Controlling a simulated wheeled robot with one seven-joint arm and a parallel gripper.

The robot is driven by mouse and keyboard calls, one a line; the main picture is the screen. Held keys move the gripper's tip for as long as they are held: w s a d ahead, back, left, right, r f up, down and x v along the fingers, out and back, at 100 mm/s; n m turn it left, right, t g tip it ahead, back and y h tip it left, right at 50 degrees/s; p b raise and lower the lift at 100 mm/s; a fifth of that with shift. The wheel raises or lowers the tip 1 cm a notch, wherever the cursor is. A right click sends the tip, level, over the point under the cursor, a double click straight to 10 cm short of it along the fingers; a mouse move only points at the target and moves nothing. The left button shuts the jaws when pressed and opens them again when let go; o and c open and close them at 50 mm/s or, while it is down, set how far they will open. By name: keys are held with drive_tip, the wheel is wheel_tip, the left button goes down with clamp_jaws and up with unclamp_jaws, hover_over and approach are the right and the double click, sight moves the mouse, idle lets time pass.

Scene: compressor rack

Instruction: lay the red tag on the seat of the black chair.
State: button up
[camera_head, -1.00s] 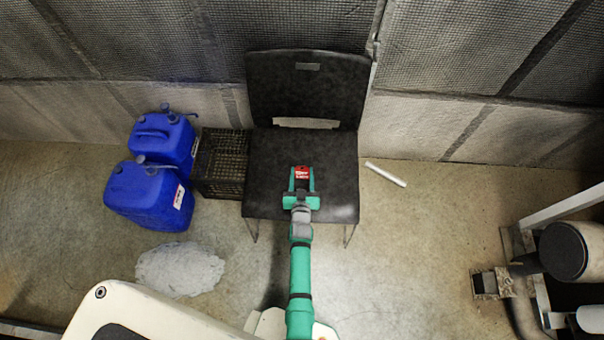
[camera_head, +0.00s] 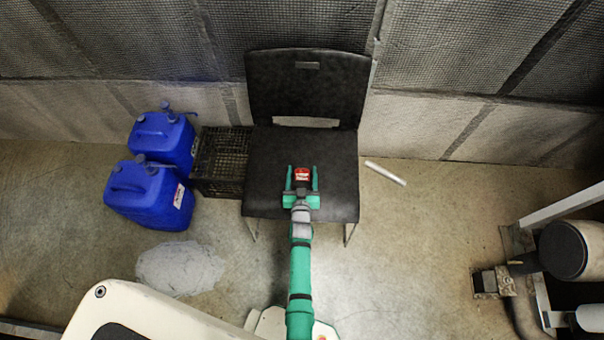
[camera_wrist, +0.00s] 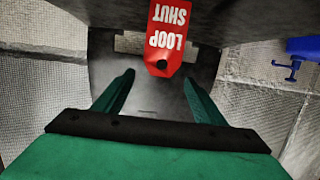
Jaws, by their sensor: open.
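The red tag (camera_head: 302,174) shows between the spread fingers of my gripper (camera_head: 302,172), over the seat of the black chair (camera_head: 270,160). In the wrist view the tag (camera_wrist: 166,35) has white lettering reading LOOP SHUT, upside down, and a dark hole near its lower end. It shows just beyond and between the open fingertips (camera_wrist: 158,78), with a gap on both sides. I cannot tell whether the tag touches the seat.
Two blue jerrycans (camera_head: 150,195) and a dark crate (camera_head: 222,160) stand left of the chair. A white stick (camera_head: 385,173) lies on the floor to the right. A pale puddle (camera_head: 180,268) is at lower left, and machinery (camera_head: 565,250) at lower right. A meshed wall is behind.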

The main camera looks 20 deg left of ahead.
drive_tip(key=v, duration=1.1)
drive_tip(key=shift+s+d, duration=0.2)
drive_tip(key=shift+s, duration=0.2)
drive_tip(key=s+d+r+m+h, duration=0.1)
drive_tip(key=s+d+r+h, duration=0.1)
drive_tip(key=s+d+r, duration=0.7)
drive_tip(key=s+d+r+m+h, duration=0.1)
drive_tip(key=s+d+r+m, duration=0.15)
drive_tip(key=s+r, duration=0.7)
drive_tip(key=s+d+r+h, duration=0.1)
drive_tip(key=s+d+r, duration=0.1)
drive_tip(key=s+r, duration=0.5)
drive_tip(key=shift+s+d+t+h, duration=0.25)
drive_tip(key=shift+s+t+h, duration=0.05)
drive_tip(key=shift+t+h, duration=0.1)
drive_tip(key=shift+r, duration=0.15)
drive_tip(key=shift+w, duration=0.1)
drive_tip(key=c, duration=0.8)
drive_tip(key=shift+w, duration=0.1)
drive_tip(key=shift+c, duration=0.2)
